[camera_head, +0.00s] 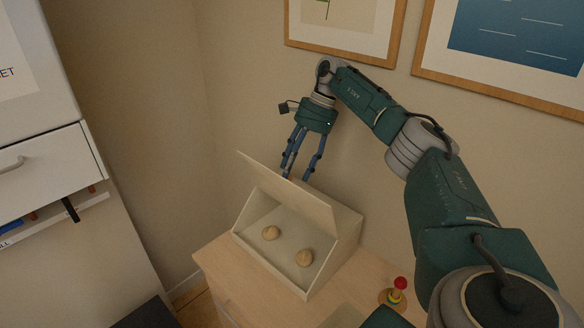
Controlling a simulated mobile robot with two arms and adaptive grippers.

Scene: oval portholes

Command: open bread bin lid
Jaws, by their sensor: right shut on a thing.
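The bread bin (345,248) is a cream box with a slanted front, standing on a light wooden cabinet top. Its lid (280,183) is raised, tilted up from the box, and the inside shows. My left gripper does not show.
The wooden cabinet top (215,258) has a stacking-ring toy (396,293) with a red top at the right. Framed pictures (395,52) hang on the wall behind my arm. A white drawer unit (45,175) stands at the left.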

